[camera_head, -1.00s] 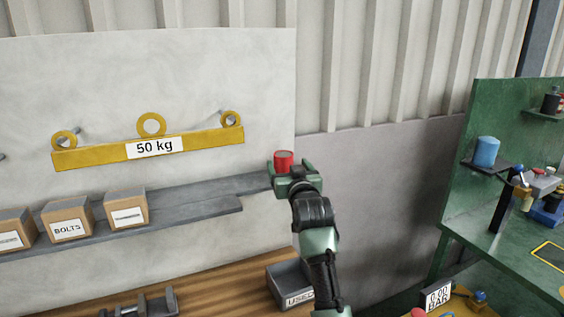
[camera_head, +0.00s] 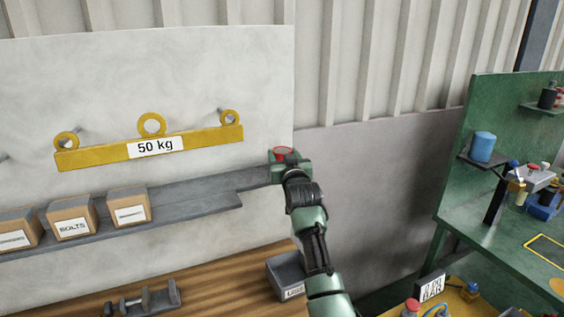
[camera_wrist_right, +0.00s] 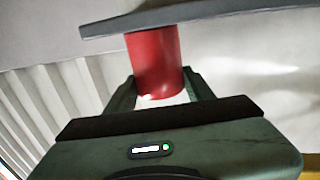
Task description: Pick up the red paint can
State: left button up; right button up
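The red paint can (camera_wrist_right: 156,62) fills the space between the two fingers of my right gripper (camera_wrist_right: 160,86) in the right wrist view. One finger is on each side of it, with little or no gap at the tips; I cannot tell whether they touch it. One end of the can meets the grey shelf (camera_wrist_right: 200,14). In the head view only the red rim of the can (camera_head: 283,150) shows above my right gripper (camera_head: 284,156), at the right end of the wall shelf (camera_head: 200,203). The right gripper looks open around the can. My left gripper is not in view.
Cardboard boxes, including a bolts box (camera_head: 72,219), stand along the shelf's left. A yellow 50 kg beam (camera_head: 205,139) hangs above. A grey bin (camera_head: 286,272) sits on the wooden bench below. A green workstation (camera_head: 453,180) with a blue can (camera_head: 482,146) stands at right.

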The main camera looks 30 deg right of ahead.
grip_shut()
jog(key=shift+r, duration=0.1)
